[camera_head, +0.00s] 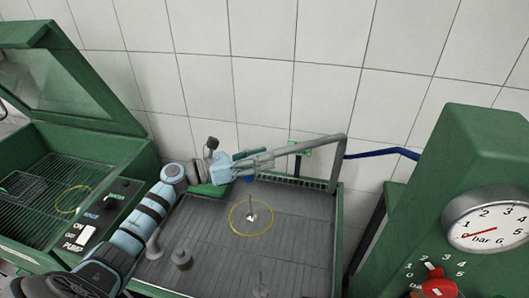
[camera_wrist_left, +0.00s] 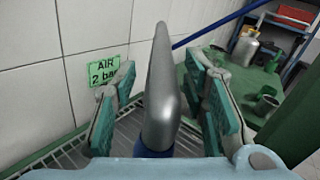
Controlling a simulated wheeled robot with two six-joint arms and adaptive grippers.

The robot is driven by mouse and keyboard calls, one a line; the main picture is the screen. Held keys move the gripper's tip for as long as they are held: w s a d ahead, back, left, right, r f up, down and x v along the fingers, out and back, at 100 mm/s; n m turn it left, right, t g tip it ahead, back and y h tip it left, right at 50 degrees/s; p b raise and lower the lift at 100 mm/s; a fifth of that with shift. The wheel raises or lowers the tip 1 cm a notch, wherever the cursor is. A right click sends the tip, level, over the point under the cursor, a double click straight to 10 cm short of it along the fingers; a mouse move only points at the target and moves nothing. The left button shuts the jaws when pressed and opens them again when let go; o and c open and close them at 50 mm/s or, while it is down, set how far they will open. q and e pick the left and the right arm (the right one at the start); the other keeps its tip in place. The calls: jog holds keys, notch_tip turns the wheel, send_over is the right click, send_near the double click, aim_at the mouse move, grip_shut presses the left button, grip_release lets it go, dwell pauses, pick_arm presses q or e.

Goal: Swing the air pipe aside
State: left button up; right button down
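The grey air pipe (camera_head: 300,147) rises at the back right of the grey slatted tray (camera_head: 215,262), bends, and reaches left over the tray's back edge. A blue hose (camera_head: 382,153) runs from its bend to the right. My left gripper (camera_head: 262,161) is at the pipe's left end. In the left wrist view the pipe (camera_wrist_left: 162,95) lies between the two teal-padded fingers, with its blue end (camera_wrist_left: 152,150) near the palm. A gap shows on each side of the pipe, so the gripper is open around it. My right gripper is not in view.
A yellow ring (camera_head: 232,226) with a small metal part inside marks the tray. A green washer cabinet (camera_head: 120,155) with raised lid is left. A green gauge stand (camera_head: 470,150) is right. An AIR 2 bar sign (camera_wrist_left: 104,71) hangs behind.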

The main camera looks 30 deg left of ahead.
pick_arm(q)
jog(key=shift+w+d+r, duration=0.1)
jog(key=shift+w+d, duration=0.15)
jog(key=shift+d, duration=0.05)
jog(key=shift+s, duration=0.1)
grip_shut()
jog(key=shift+d, duration=0.1)
